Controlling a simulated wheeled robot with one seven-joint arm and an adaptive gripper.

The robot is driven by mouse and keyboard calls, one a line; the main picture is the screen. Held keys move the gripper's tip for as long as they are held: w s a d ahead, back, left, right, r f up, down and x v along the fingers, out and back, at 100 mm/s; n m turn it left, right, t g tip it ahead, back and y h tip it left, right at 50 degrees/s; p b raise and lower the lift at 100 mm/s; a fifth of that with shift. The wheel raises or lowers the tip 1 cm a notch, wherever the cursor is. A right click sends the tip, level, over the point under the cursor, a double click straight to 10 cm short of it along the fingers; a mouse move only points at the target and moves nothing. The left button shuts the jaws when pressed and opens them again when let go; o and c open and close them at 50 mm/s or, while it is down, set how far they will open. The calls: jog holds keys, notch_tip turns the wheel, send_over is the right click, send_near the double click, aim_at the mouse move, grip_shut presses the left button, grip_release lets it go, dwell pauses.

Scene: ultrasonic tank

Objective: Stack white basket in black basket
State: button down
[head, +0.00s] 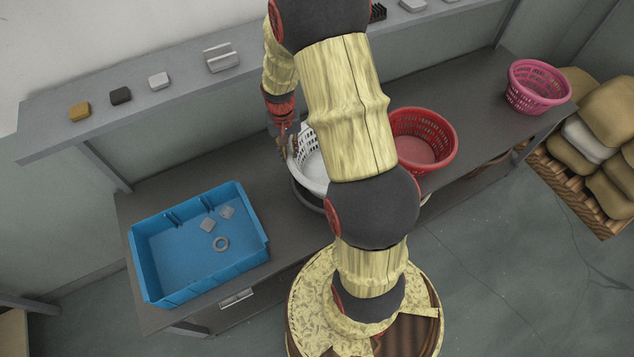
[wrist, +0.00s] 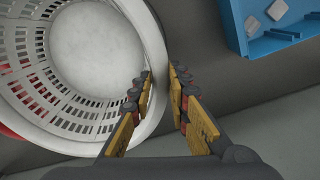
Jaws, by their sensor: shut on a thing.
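The white basket (head: 311,165) is at the middle of the bench in the head view, partly hidden behind my arm. In the wrist view the white basket (wrist: 95,50) fills the upper left, with its slotted wall and round floor showing. My gripper (head: 290,146) is at its left rim; in the wrist view my gripper (wrist: 162,78) has one finger on each side of the rim, shut on it. The black basket (head: 303,197) shows as a dark curved edge directly below the white one. My arm hides most of it, so I cannot tell how deep the white basket sits.
A red basket (head: 437,127) stands just right of my arm, and a pink basket (head: 539,86) stands at the far right. A blue bin (head: 157,290) with small parts lies at the left. A shelf (head: 190,93) runs along the wall behind.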

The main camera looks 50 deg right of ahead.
notch_tip(320, 180, down, 10)
jog(key=shift+w+f, duration=0.1)
dwell(0.4)
jog(key=shift+f+b, duration=0.45)
jog(key=shift+b, duration=0.05)
jog(key=c, duration=1.8)
grip_release()
jog(key=shift+r, duration=0.1)
jog(key=shift+o, duration=0.6)
